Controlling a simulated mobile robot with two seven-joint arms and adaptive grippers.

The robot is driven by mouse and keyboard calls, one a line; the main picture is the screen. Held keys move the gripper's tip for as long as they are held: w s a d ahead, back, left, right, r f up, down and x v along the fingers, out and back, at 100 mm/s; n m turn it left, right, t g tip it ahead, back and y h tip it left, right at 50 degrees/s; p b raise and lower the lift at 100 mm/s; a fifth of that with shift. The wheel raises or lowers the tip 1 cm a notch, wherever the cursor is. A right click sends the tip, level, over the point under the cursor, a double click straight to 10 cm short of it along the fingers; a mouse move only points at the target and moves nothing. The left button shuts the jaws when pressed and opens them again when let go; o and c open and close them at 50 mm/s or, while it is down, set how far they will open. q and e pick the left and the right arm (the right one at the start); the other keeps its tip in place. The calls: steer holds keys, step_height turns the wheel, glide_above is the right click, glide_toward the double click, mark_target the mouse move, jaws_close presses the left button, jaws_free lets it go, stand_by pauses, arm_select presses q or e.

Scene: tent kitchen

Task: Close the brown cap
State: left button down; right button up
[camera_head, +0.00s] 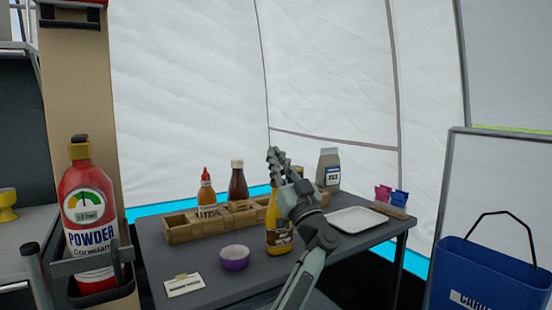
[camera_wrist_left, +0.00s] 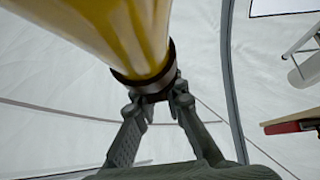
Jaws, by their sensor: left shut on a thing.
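A yellow bottle (camera_head: 278,238) stands upright at the front middle of the dark table (camera_head: 215,285). It fills the upper left of the left wrist view (camera_wrist_left: 132,38). Its brown cap (camera_wrist_left: 152,84) is the dark ring at the bottle's end, between my left fingers. My left gripper (camera_head: 281,178) is at the top of the bottle and hides the cap in the head view. The left gripper also shows in the left wrist view (camera_wrist_left: 159,101), shut on the cap. Whether the cap sits fully on the bottle cannot be told. My right gripper is not in view.
A wooden crate (camera_head: 183,231) with an orange-red bottle (camera_head: 206,192) and a dark bottle (camera_head: 238,184) stands behind. A purple bowl (camera_head: 235,262) is left of the yellow bottle, a white tray (camera_head: 355,219) right. A blue bucket (camera_head: 490,275) is at far right.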

arm_select(q)
steer(key=c, duration=1.6)
jaws_free()
steer(key=shift+w+a+f, duration=0.1)
steer(key=shift+w+f, duration=0.1)
steer(key=shift+f, duration=0.25)
steer(key=o, duration=0.3)
steer(key=shift+s+r, duration=0.1)
steer(key=shift+r, duration=0.1)
steer(key=v, duration=1.2)
